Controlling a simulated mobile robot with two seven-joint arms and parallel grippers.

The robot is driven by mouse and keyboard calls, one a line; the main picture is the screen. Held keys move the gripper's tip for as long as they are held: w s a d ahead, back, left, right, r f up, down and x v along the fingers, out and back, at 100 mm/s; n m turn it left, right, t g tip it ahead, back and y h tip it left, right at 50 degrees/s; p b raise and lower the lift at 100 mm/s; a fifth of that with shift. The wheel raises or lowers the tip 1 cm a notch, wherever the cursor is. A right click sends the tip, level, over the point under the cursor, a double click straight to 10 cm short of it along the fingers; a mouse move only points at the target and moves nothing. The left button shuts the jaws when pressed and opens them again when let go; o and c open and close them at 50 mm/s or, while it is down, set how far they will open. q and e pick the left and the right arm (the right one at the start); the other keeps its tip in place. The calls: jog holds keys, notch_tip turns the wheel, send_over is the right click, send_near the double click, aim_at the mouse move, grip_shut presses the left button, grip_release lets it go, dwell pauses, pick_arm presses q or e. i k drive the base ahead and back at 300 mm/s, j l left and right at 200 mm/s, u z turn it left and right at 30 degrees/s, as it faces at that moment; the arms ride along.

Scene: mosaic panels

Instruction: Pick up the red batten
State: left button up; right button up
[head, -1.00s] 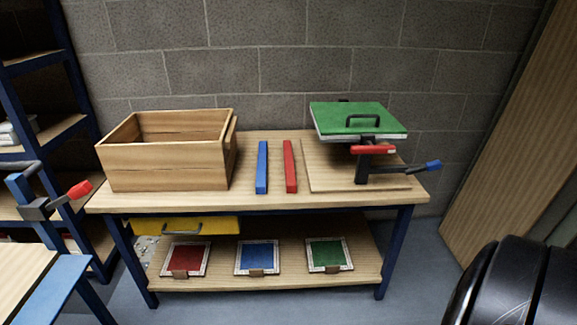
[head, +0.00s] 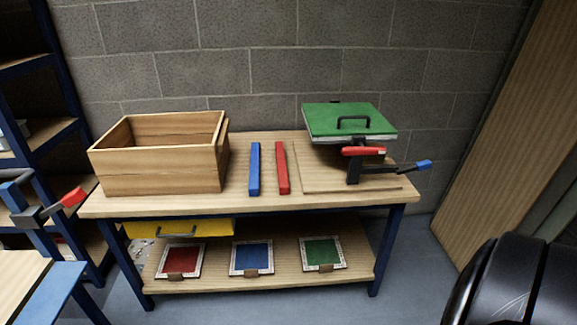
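The red batten (head: 282,168) lies flat on the wooden workbench top (head: 240,205), pointing from front to back. A blue batten (head: 255,169) lies parallel to it, just to its left, with a small gap between them. Nothing covers the red batten. Neither of my grippers shows in the head view.
An open wooden crate (head: 158,165) stands left of the battens. Right of them, a green panel with a handle (head: 350,120) sits raised on a clamp stand with a red lever (head: 363,151). Small framed panels (head: 251,257) lie on the lower shelf. Shelving (head: 60,140) stands at far left.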

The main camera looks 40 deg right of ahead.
aim_at(282, 176)
jog(key=i+z, duration=0.1)
jog(key=z, duration=1.35)
